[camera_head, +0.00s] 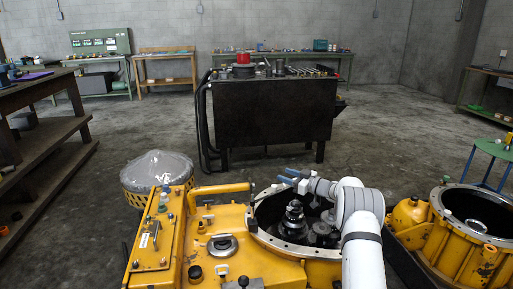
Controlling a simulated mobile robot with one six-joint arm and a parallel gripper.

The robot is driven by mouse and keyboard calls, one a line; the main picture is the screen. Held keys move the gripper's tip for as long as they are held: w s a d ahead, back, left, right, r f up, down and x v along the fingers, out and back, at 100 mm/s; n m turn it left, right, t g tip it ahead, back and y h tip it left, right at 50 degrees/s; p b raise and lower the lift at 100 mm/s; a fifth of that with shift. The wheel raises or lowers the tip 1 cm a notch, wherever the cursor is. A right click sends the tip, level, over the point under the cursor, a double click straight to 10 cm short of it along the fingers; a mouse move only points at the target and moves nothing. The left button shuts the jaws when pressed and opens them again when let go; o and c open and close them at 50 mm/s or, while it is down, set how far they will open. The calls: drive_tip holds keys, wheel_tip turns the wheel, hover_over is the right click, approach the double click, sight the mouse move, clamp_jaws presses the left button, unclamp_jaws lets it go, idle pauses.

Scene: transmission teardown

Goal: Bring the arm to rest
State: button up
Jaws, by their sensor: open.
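My white and grey arm (361,232) rises from the bottom right of the head view and bends left over the round opening of a yellow transmission housing (255,270). My gripper (289,176), with blue fingers, points left near the far rim of that opening. It is open, and I see nothing between its fingers. Dark gear parts (294,215) stand inside the opening, below and in front of the gripper. My arm hides the right part of the opening.
A second yellow housing (408,217) stands close on the right. A plastic-covered round part (157,170) is at the left. A dark workbench (275,112) with tools and a red item stands behind. Open concrete floor (410,125) lies around the bench.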

wheel_tip(320, 180, up, 20)
drive_tip(key=s+d+m+t+h+p, duration=0.1)
drive_tip(key=d+m+t+h+p, duration=0.1)
drive_tip(key=m+t+h+p, duration=0.45)
drive_tip(key=s+d+r+m+g+h+p, duration=0.1)
drive_tip(key=s+r+m+g+h+p, duration=0.1)
drive_tip(key=s+r+g+h+p, duration=0.4)
drive_tip(key=s+a+r+g+p, duration=0.2)
drive_tip(key=s+g+p, duration=0.1)
drive_tip(key=s, duration=1.3)
drive_tip(key=s+a+r+m+g+p, duration=0.1)
drive_tip(key=s+a+g+p, duration=0.1)
drive_tip(key=s, duration=1.5)
drive_tip(key=s+a+r+m+g+p, duration=0.1)
drive_tip(key=s+a+r+g+p, duration=0.1)
drive_tip(key=s, duration=1.4)
drive_tip(key=shift+s+a+r+g+h+p, duration=0.25)
drive_tip(key=shift+a+g+h+p, duration=0.3)
drive_tip(key=shift+g+p, duration=0.65)
